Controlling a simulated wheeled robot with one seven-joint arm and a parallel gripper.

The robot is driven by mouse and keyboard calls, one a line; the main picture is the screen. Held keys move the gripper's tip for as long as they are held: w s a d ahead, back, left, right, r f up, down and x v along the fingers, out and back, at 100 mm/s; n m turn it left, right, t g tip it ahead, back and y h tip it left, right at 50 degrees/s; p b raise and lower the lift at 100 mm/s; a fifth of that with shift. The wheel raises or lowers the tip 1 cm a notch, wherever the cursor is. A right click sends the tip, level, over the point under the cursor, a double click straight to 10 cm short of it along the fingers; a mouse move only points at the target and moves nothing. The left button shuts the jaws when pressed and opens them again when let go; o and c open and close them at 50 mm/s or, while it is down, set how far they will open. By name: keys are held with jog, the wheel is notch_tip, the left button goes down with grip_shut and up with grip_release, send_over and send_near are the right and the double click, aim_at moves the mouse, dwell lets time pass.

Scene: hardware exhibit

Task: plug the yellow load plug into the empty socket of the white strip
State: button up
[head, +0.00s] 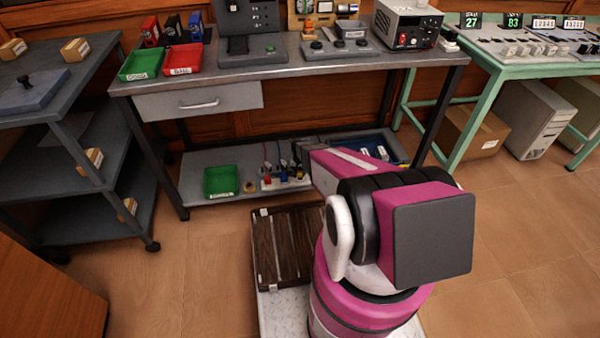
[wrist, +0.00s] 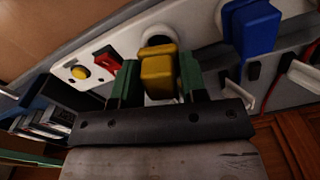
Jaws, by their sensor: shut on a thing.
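In the wrist view my gripper (wrist: 157,78) has its two green-padded fingers on either side of the yellow load plug (wrist: 158,68) and is shut on it. The plug is over the white strip (wrist: 92,66), in front of a round socket opening (wrist: 157,41) that shows just beyond it. I cannot tell whether its pins touch or enter the socket. A blue plug (wrist: 250,30) stands on the strip to the right. In the head view the strip (head: 268,186) lies on the lower shelf, and my arm hides part of the gripper there.
The strip carries a red switch (wrist: 107,56) and a yellow round button (wrist: 79,73). A green tray (head: 221,181) lies left of the strip, and a blue tray (head: 398,153) is behind my arm at right. The workbench top (head: 215,77) overhangs the shelf.

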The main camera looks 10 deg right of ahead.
jog(key=shift+f, duration=0.95)
dwell(1.9)
jog(key=o, duration=1.5)
jog(key=shift+r, duration=0.1)
jog(key=shift+r, duration=3.4)
jog(key=shift+s+r, duration=0.15)
jog(key=shift+r, duration=0.1)
jog(key=s+r+n, duration=0.1)
jog(key=s+r, duration=0.6)
jog(key=r, duration=0.3)
jog(key=s+r+n, duration=0.1)
jog(key=s+r, duration=0.6)
jog(key=r, duration=0.3)
jog(key=s+r+n, duration=0.1)
jog(key=s+r, duration=0.6)
jog(key=r, duration=0.4)
jog(key=shift+r, duration=0.1)
